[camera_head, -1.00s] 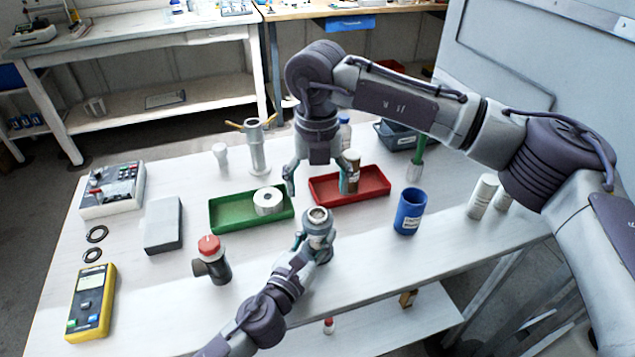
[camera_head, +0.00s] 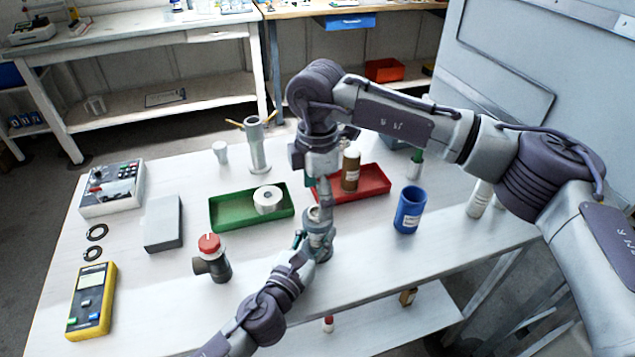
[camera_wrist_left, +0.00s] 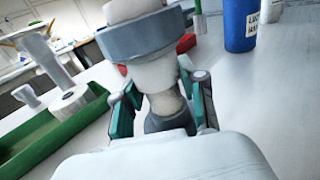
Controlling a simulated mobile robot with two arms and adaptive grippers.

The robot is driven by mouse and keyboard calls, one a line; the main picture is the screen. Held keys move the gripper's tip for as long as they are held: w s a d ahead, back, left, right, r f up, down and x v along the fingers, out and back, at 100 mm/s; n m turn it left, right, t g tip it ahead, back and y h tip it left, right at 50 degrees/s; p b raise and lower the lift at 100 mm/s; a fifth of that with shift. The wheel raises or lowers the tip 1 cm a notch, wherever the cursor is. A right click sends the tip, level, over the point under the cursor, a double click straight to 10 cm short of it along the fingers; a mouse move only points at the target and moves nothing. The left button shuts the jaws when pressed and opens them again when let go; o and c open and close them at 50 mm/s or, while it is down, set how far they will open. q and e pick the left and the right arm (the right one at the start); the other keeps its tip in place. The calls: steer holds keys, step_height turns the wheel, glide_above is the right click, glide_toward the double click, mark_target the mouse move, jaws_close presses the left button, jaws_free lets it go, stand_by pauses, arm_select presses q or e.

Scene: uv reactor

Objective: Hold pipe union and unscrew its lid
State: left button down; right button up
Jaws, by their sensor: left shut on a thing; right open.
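The pipe union (camera_wrist_left: 160,78) is held upright at the table's front middle, pale with a wide grey ring (camera_wrist_left: 145,40) around its upper part. My left gripper (camera_wrist_left: 160,98) is shut on its body below that ring; the teal fingers show on both sides. In the head view the union (camera_head: 318,228) is partly hidden by both grippers. My right gripper (camera_head: 322,192) is open, pointing down just above the union's top. Its fingers are seen edge-on, and I cannot tell whether they touch the lid.
A green tray (camera_head: 226,217) with a white roll stands left of the union. Behind is a red tray (camera_head: 377,187) with a brown bottle (camera_head: 351,171); a blue cup (camera_head: 410,210) is to the right. A dark fitting with red cap (camera_head: 212,258) stands front left.

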mark_target(317, 235)
steer(key=shift+f, duration=2.55)
